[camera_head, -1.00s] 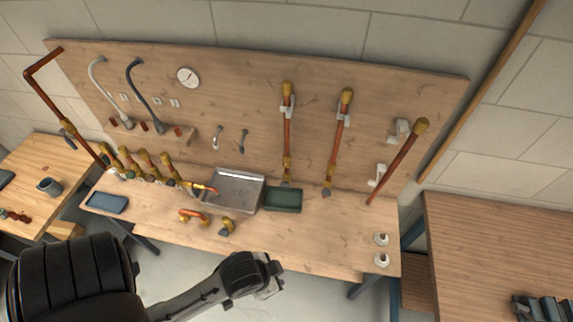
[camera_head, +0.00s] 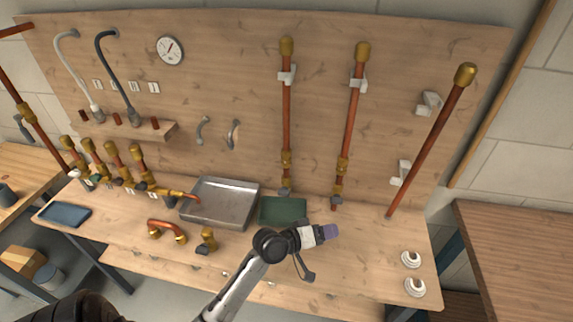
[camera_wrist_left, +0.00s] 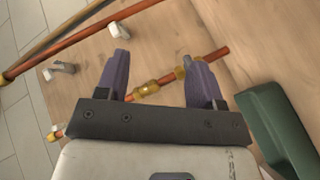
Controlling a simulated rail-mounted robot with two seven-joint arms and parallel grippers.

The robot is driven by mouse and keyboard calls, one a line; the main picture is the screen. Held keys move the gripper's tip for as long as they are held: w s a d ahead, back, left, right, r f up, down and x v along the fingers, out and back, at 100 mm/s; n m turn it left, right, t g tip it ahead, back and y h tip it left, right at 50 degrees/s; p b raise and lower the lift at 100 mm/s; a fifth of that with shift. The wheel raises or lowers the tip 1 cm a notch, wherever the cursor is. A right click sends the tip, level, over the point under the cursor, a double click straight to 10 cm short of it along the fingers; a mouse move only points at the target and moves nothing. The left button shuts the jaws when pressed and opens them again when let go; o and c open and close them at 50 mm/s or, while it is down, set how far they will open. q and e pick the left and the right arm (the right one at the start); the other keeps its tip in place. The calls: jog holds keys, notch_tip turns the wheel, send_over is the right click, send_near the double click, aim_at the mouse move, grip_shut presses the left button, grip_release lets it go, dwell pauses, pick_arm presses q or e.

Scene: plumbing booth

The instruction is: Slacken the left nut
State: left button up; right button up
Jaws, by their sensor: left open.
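Two upright copper pipes are on the backboard. The left pipe (camera_head: 286,115) has a brass nut (camera_head: 286,159) low down, and the right pipe (camera_head: 351,120) has a similar brass fitting (camera_head: 342,165). My left gripper (camera_head: 331,231) is in front of the board, below the pipes and apart from them. In the left wrist view the gripper (camera_wrist_left: 160,75) is open and empty, its two purple fingers spread. A copper pipe with a brass fitting (camera_wrist_left: 147,89) shows beyond and between them, probably the right pipe. My right gripper is out of view.
A green tray (camera_head: 283,210) and a metal tray (camera_head: 220,203) lie on the bench behind the gripper. A copper pipe (camera_head: 430,140) leans at the right by white clips. White round parts (camera_head: 411,259) stand front right.

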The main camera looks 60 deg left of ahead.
pick_arm(q)
jog(key=a+r+n+t+y, duration=0.3)
jog(key=a+n+t+y, duration=0.4)
jog(key=n, duration=0.7)
jog(key=n+g+y, duration=0.6)
jog(key=n+y, duration=0.5)
jog(key=n, duration=1.1)
send_near(285, 156)
jog(key=p+x, duration=0.1)
jog(key=x, duration=1.1)
jog(key=shift+w, duration=0.1)
jog(key=c, duration=0.9)
jog(key=shift+y, duration=0.3)
